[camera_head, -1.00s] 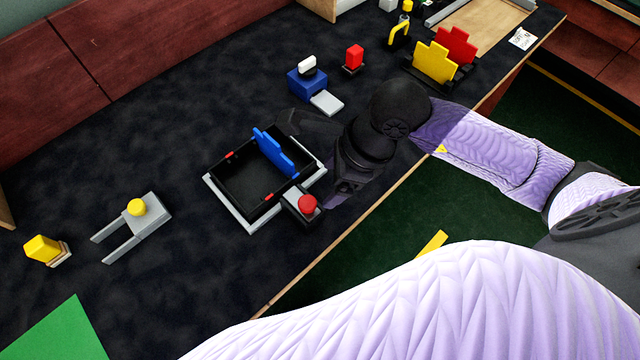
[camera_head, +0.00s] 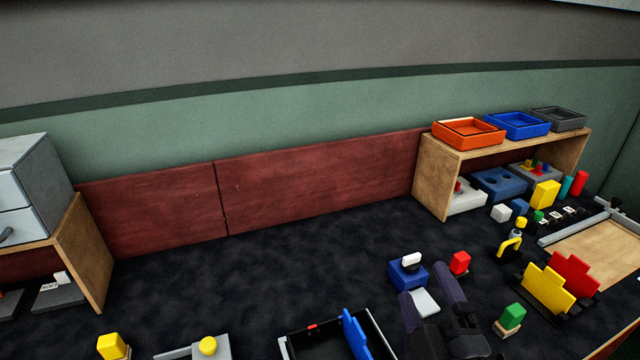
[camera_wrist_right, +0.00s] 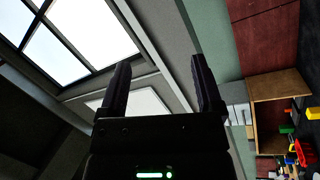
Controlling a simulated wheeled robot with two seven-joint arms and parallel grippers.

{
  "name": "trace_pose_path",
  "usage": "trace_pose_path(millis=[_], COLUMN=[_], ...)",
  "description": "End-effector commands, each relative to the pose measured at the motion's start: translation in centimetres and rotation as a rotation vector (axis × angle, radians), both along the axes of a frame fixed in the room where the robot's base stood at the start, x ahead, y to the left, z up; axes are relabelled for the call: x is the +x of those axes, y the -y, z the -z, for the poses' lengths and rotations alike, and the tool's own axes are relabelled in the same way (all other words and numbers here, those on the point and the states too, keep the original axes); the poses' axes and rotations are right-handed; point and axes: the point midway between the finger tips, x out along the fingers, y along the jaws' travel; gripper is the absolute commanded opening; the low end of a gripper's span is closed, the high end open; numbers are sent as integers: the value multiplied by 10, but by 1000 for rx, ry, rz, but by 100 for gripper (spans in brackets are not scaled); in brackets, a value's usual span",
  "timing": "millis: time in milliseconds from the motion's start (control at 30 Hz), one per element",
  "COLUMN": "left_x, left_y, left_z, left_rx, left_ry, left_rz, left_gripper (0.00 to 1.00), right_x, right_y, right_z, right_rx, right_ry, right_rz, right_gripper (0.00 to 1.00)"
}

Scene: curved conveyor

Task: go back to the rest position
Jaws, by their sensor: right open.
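My right gripper (camera_head: 425,284) is in the head view at the lower right of centre, fingers pointing up, above the dark table. In the right wrist view, its two dark fingers (camera_wrist_right: 158,88) stand apart with nothing between them, and they point up toward the ceiling and windows. My left gripper is not in view.
A blue block-like fixture (camera_head: 408,273) and a red block (camera_head: 460,262) appear just beyond my right gripper. A black tray (camera_head: 300,345) with a blue part is at the lower edge. A green block (camera_head: 513,317) and yellow plate (camera_head: 545,290) are to the right. A wooden shelf (camera_head: 436,182) stands behind.

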Motion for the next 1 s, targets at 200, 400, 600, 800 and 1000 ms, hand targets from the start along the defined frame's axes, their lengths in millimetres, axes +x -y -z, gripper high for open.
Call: trace_pose_path(millis=[200,400,600,800,1000], left_x=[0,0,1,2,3], left_y=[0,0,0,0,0], left_z=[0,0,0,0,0], left_rx=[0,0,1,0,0], left_ry=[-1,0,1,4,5], left_rz=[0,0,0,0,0], left_gripper=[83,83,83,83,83], right_x=[-58,-148,-170,-190,-261], right_y=[47,26,15,18,33], right_z=[135,197,267,358,452], right_rx=[547,775,793,761,710], right_ry=[-765,-1314,-1498,-1544,-1610], right_rz=[432,630,684,704,736], right_gripper=[84,84,84,84,84])
